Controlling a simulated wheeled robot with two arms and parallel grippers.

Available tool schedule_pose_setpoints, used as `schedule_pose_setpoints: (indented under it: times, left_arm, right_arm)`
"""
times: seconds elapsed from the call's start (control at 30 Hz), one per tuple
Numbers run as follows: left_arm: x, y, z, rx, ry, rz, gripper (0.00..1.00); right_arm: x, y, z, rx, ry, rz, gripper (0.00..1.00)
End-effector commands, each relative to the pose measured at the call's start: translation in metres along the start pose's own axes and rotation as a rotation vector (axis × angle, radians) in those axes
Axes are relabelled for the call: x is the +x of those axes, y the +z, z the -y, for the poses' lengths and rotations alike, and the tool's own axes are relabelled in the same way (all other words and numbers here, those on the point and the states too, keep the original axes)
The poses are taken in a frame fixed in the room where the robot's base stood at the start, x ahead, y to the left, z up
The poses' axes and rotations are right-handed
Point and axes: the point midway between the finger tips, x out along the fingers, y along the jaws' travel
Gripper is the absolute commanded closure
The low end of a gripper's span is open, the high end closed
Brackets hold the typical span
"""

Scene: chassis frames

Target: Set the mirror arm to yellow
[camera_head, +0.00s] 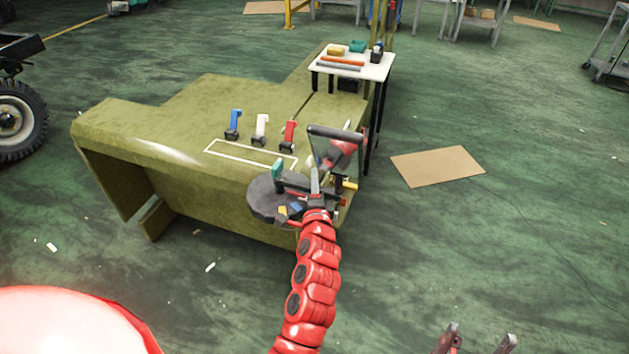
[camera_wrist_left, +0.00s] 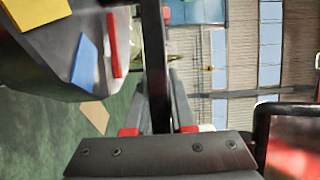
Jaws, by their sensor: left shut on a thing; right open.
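A dark round dial (camera_head: 265,203) sits at the near right corner of the olive chassis (camera_head: 175,120). It bears yellow (camera_wrist_left: 38,10), blue (camera_wrist_left: 84,62) and red (camera_wrist_left: 113,45) marks. A black-framed mirror (camera_head: 335,152) stands beside the dial; its frame edge shows at lower right in the left wrist view (camera_wrist_left: 262,135). My left gripper (camera_wrist_left: 160,100) is shut on the dark mirror arm (camera_wrist_left: 153,50), which passes beside the red mark, apart from the yellow one. Its exact setting is partly hidden. My right gripper (camera_head: 480,340) is open and empty at the bottom edge.
Blue (camera_head: 233,124), white (camera_head: 261,130) and red (camera_head: 289,136) levers stand on the chassis. A small white table (camera_head: 375,66) with parts stands behind it. A cardboard sheet (camera_head: 437,166) lies on the floor at right. The floor around it is mostly clear.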

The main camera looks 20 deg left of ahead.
Motion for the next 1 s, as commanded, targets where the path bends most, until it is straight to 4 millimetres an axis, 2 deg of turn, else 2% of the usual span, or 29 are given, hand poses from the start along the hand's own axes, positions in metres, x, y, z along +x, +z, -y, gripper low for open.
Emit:
schedule_pose_setpoints:
  times: [0.83,1.0]
  left_arm:
    - [-0.0003,-0.0002,-0.0013,0.0,0.003,-0.001,1.0]
    - [-0.0019,0.0004,0.0007,0.002,0.004,-0.015,1.0]
  right_arm:
    - [0.0,0.0,0.0,0.0,0.0,0.0,0.12]
    - [0.0076,-0.0013,-0.0004,0.0,0.0,0.0,0.12]
